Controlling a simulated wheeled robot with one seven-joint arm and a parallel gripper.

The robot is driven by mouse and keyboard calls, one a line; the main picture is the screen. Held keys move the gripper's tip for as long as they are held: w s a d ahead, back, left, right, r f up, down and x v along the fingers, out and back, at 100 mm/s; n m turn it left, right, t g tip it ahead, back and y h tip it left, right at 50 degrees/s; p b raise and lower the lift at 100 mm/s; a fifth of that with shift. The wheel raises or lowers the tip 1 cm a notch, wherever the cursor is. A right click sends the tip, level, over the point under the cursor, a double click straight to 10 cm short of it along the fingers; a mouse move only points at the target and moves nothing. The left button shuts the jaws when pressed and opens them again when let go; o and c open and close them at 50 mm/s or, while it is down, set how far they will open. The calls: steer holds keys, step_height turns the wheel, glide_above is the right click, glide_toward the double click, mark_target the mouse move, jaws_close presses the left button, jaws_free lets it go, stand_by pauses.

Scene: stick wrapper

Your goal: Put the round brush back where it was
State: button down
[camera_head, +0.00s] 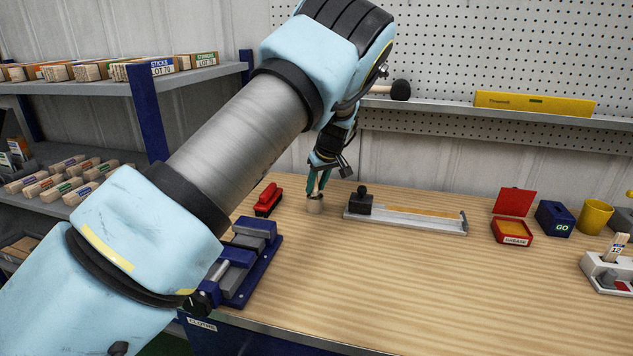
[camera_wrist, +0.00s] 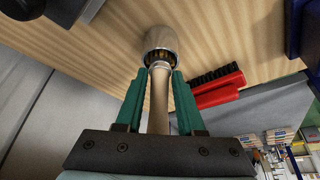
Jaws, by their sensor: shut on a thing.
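My gripper (camera_head: 319,182) points down over the back left of the workbench. In the wrist view the green fingers (camera_wrist: 158,98) are shut on the pale handle of the round brush (camera_wrist: 159,92). The brush's far end, with brownish bits like bristles, is at the mouth of a short, round, pale cup-like piece (camera_wrist: 160,38). That piece also shows in the head view (camera_head: 315,206), standing on the bench just below my fingers. I cannot tell how deep the brush end sits in it, or whether it touches the bottom.
A red brush with black bristles (camera_head: 268,200) lies just left. A metal rail with a black knobbed block (camera_head: 361,202) is close on the right. A blue vise (camera_head: 243,262) stands in front. A red grease box (camera_head: 512,231) is farther right. The front middle bench is clear.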

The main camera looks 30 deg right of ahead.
steer(key=shift+f+b, duration=0.3)
steer(key=shift+f, duration=0.1)
steer(key=shift+f, duration=0.2)
steer(key=c, duration=0.5)
jaws_free()
steer(key=shift+r+p, duration=0.3)
steer(key=shift+r, duration=0.35)
steer(key=b+v, duration=0.3)
steer(key=v, duration=0.9)
steer(key=shift+b, duration=0.4)
